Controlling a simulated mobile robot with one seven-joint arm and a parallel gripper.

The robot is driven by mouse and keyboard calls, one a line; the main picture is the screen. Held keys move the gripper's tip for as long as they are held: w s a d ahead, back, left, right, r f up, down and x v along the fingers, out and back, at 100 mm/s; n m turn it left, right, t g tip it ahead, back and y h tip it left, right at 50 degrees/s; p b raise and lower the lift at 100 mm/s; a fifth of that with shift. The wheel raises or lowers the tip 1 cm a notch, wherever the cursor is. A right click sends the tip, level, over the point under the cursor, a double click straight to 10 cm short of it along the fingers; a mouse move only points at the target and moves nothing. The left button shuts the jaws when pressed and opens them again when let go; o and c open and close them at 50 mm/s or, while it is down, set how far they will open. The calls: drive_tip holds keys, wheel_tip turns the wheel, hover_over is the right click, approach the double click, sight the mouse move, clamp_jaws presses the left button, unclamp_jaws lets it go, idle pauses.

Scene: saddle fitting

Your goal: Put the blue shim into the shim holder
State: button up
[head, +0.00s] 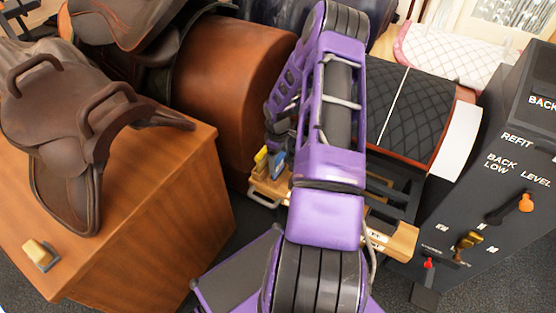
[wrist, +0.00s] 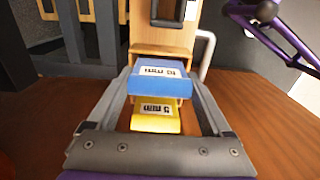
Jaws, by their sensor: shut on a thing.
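The blue shim (wrist: 160,86) is a small block with a white printed label. In the wrist view it sits between the two fingertips of my gripper (wrist: 160,78), which is shut on it. A yellow shim (wrist: 156,119) with a similar label shows just below the blue one; I cannot tell whether they touch. A light wooden piece (wrist: 176,43), apparently the shim holder, stands directly beyond the blue shim. In the head view the blue shim (head: 277,162) and yellow shim (head: 261,158) are side by side above the wooden holder (head: 268,187). My arm hides part of this area.
A wooden stand (head: 150,235) with a brown saddle (head: 75,125) is at left, and a small tan block (head: 40,254) lies on it. A dark control panel (head: 490,180) with levers stands at right. A quilted black pad (head: 410,110) is behind my arm.

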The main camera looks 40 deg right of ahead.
drive_tip(key=o, duration=1.1)
drive_tip(key=shift+o, duration=0.2)
wheel_tip(320, 180, up, 17)
drive_tip(key=p, duration=0.2)
drive_tip(key=shift+r+p, duration=0.2)
drive_tip(key=shift+p, duration=0.2)
